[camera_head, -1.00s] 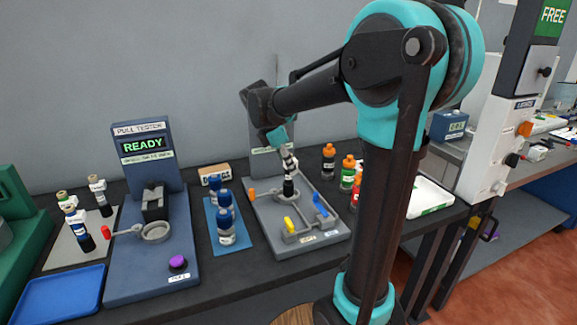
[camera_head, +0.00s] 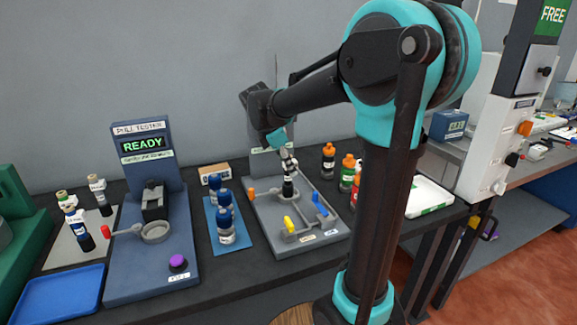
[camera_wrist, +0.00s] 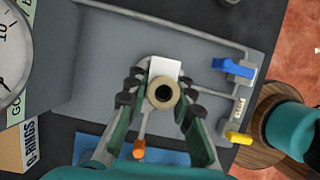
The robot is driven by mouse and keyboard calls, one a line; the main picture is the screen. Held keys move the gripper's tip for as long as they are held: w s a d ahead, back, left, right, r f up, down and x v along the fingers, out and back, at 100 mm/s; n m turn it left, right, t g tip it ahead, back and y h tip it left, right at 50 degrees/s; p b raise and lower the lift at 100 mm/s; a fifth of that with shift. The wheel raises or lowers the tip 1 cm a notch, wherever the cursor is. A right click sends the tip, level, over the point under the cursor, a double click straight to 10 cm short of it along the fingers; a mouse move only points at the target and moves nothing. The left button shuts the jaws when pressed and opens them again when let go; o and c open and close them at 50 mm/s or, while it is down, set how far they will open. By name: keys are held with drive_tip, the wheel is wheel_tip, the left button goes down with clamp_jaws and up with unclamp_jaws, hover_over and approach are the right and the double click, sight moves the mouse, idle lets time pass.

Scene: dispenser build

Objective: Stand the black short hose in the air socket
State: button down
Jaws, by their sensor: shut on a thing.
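The black short hose (camera_head: 288,188) is upright over the grey fixture plate (camera_head: 315,245) in the head view. In the wrist view I look down on its tan round end with a dark hole (camera_wrist: 162,94) and a white label beside it. My gripper (camera_head: 289,166) is shut on the hose, with its fingers (camera_wrist: 161,90) on either side of the tan end. The hose's black lower end is at the round grey socket (camera_head: 290,200) on the plate. I cannot tell whether it is seated or just above it, as the wrist view hides the lower end.
The plate carries a blue lever (camera_head: 320,204), a yellow lever (camera_head: 289,223) and an orange knob (camera_head: 251,193).

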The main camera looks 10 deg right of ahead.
drive_tip(key=shift+f, duration=0.25)
drive_tip(key=c, duration=1.6)
unclamp_jaws()
drive_tip(key=v, duration=1.1)
drive_tip(key=shift+s, duration=0.15)
